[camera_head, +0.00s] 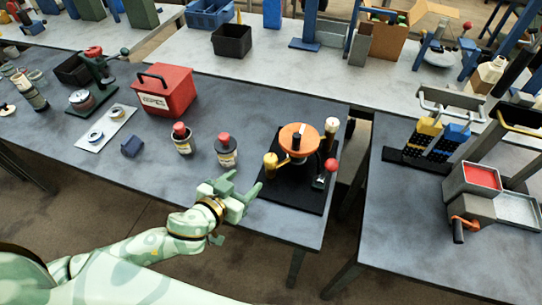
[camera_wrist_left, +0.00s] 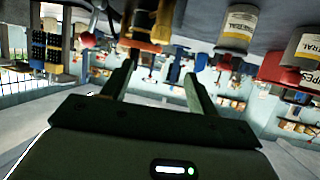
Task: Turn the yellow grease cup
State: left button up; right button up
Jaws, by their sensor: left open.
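The yellow grease cup (camera_head: 271,163) stands at the left front of a black-based device (camera_head: 292,202) with an orange disc (camera_head: 300,137) on top. A red ball knob (camera_head: 331,165) is on the device's right side. My left gripper (camera_head: 243,185) is open and empty, in front and to the left of the cup, apart from it. In the left wrist view, the open fingers (camera_wrist_left: 160,66) point toward the device. A yellow part, likely the cup (camera_wrist_left: 143,32), shows just beyond the left finger. The red knob (camera_wrist_left: 87,40) also shows there. My right gripper is not in view.
Two red-capped containers (camera_head: 183,140) (camera_head: 227,150) stand left of the device. A red box (camera_head: 165,91) is behind them. A gap separates this table (camera_head: 130,178) from the right table (camera_head: 400,222), which holds other equipment. The table front near my gripper is clear.

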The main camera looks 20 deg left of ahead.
aim_at(269, 160)
pick_arm(q)
jog(key=b+x, duration=0.2)
jog(key=x, duration=1.3)
jog(key=shift+w+d+f, duration=0.1)
jog(key=shift+w+d, duration=0.05)
jog(key=shift+w, duration=0.1)
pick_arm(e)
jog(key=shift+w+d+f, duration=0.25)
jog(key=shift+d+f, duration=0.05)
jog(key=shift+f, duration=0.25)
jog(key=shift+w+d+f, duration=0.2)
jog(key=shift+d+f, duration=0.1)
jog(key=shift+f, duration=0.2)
pick_arm(q)
jog(key=c, duration=1)
